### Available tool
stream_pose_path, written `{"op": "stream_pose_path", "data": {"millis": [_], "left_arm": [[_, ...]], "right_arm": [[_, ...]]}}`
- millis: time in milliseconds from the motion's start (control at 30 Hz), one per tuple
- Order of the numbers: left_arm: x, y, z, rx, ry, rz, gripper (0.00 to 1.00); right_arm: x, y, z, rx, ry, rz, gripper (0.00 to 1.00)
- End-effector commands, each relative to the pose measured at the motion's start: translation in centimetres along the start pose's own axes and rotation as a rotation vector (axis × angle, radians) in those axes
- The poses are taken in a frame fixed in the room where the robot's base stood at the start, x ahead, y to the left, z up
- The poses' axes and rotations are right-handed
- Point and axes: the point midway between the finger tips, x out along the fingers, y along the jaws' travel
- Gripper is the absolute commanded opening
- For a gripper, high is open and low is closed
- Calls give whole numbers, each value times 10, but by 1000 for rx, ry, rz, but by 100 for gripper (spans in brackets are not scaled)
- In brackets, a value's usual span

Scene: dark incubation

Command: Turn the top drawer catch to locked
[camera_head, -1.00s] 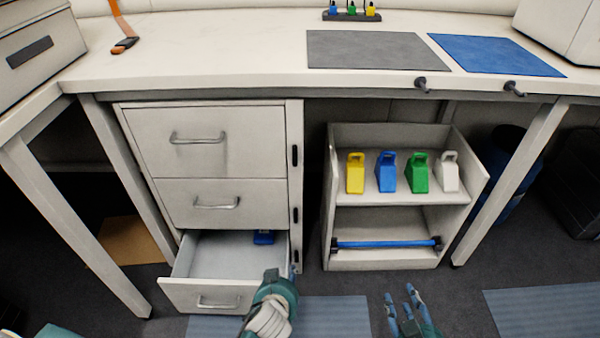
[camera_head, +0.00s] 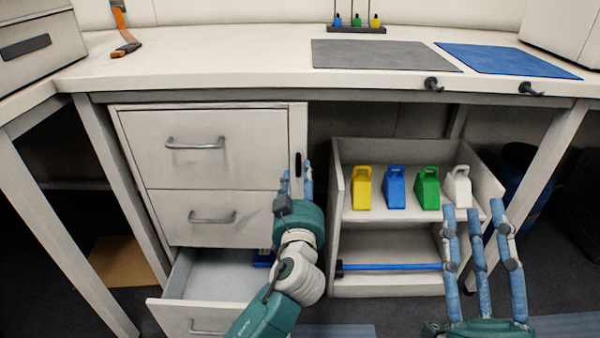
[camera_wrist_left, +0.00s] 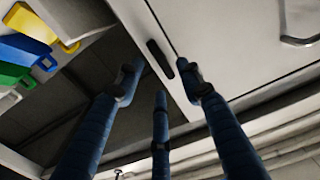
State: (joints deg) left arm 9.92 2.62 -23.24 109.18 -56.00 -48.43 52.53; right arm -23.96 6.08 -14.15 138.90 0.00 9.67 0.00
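The top drawer catch (camera_head: 298,163) is a small black upright bar on the strip right of the closed top drawer (camera_head: 205,145). It also shows in the left wrist view (camera_wrist_left: 160,58), upper middle, ahead of the fingers. My left gripper (camera_head: 297,182) is just below the catch, fingers pointing up. In the left wrist view its fingers (camera_wrist_left: 160,85) are spread and empty, with a gap to the catch; whether any finger touches the strip, I cannot tell. The lower catches are hidden behind my left arm. My right gripper (camera_head: 473,212) is open and empty before the shelf unit.
The bottom drawer (camera_head: 205,275) is pulled out, with a blue item (camera_head: 263,257) inside; the middle drawer (camera_head: 212,218) is closed. The worktop edge overhangs above.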

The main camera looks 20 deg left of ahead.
Motion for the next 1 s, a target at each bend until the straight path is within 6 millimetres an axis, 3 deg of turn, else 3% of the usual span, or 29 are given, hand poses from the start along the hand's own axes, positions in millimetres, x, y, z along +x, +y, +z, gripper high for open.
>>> {"op": "stream_pose_path", "data": {"millis": [233, 600, 800, 1000], "left_arm": [[32, 0, 0, 2, 1, 0, 38], [37, 0, 1, 1, -1, 0, 38], [36, 0, 1, 1, -1, 0, 0], [36, 0, 0, 4, -1, 0, 0]], "right_arm": [[-2, -2, -23, 5, 108, -4, 40], [-2, -3, -29, 6, 130, -5, 40], [-2, -3, -28, 5, 129, -5, 40], [-2, -3, -28, 5, 128, -5, 40]]}}
